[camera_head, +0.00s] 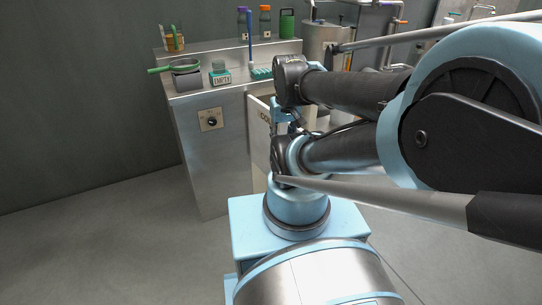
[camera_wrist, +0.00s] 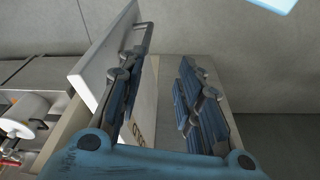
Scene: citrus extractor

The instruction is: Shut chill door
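The chill door (camera_head: 259,145) is a pale panel standing out from the steel cabinet in the head view, so it is ajar. Dark letters on it are partly covered by my arm. In the wrist view a white panel (camera_wrist: 103,58), apparently this door, lies on the left, with a grey bar handle (camera_wrist: 142,38) at its far end. My gripper (camera_wrist: 163,60) is open, with a clear gap between its blue-padded fingers. The left finger overlaps the panel and handle in the picture; contact cannot be told. In the head view my arm mostly hides the gripper.
The steel cabinet (camera_head: 209,165) carries a small dial plate (camera_head: 211,119). A metal tank (camera_head: 322,42) stands behind. The floor (camera_head: 110,225) at left is clear.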

